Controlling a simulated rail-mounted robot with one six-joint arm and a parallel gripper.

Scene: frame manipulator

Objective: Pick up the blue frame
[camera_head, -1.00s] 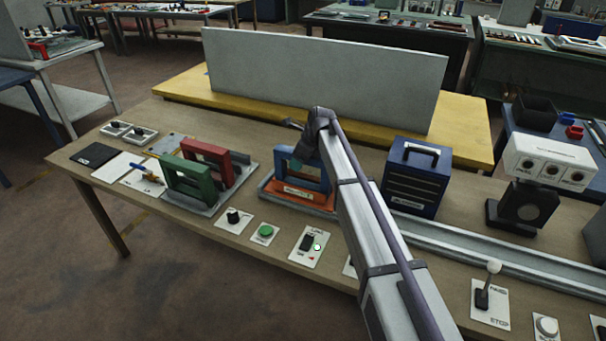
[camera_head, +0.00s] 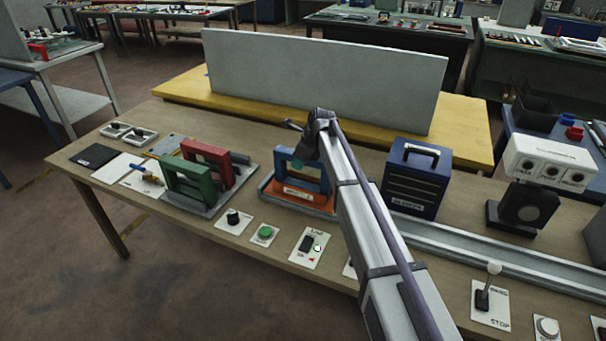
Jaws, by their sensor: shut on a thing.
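The blue frame (camera_head: 284,163) stands upright on an orange base (camera_head: 297,195) near the middle of the bench. My arm reaches over it from the lower right, and my gripper (camera_head: 299,156) is at the top of the frame, shut on it. The fingertips are small and partly hidden by my own wrist. The frame's right side is partly covered by my arm. I cannot tell whether the frame is clear of its base.
A green frame (camera_head: 189,186) and a red frame (camera_head: 208,158) stand on a grey base to the left. A blue box with a handle (camera_head: 415,178) stands close on the right. Switch and button plates line the front edge. A grey panel (camera_head: 325,78) rises behind.

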